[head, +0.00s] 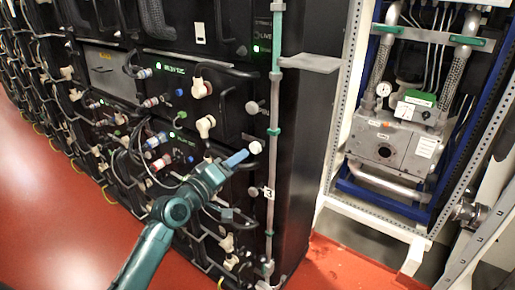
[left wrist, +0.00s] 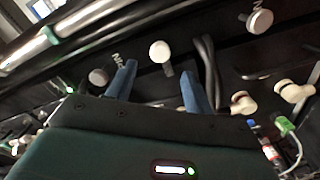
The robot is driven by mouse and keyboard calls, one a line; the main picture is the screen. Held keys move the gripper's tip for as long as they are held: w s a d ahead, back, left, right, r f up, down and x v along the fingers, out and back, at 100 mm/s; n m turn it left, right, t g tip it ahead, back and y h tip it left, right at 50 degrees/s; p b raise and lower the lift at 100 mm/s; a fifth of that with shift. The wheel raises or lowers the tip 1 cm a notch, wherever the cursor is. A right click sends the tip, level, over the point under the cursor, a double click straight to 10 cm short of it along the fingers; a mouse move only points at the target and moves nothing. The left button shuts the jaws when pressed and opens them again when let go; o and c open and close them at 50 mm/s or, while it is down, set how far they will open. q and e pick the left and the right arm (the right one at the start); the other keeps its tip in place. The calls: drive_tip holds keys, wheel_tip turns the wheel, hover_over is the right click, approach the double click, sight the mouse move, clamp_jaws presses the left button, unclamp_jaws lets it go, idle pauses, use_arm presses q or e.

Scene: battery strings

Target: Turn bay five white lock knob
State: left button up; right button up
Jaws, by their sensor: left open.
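A round white knob (head: 255,147) sits near the right edge of the black battery rack. In the left wrist view the white knob (left wrist: 160,52) stands on its stem between and just beyond my two blue fingertips. My left gripper (head: 240,157) reaches up to it in the head view. In the left wrist view the left gripper (left wrist: 156,74) is open, one finger either side of the knob's line. Contact with the knob cannot be told. I cannot read a bay five label. My right gripper is not in view.
Grey knobs (head: 252,107) sit above and below the white one. Cream elbow connectors (head: 205,126) and dark cables are close by on the left. A vertical pipe (head: 274,100) and a shelf plate (head: 309,63) are on the right. Red floor (head: 40,220) is clear at lower left.

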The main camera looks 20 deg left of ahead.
sight(254, 149)
use_arm(q)
drive_tip(key=x, duration=0.8)
drive_tip(key=shift+w+d, duration=0.15)
drive_tip(key=shift+w, duration=0.15)
drive_tip(key=shift+c, duration=0.5)
drive_tip(key=c, duration=0.9)
drive_tip(key=shift+o, duration=0.2)
drive_tip(key=shift+f, duration=0.1)
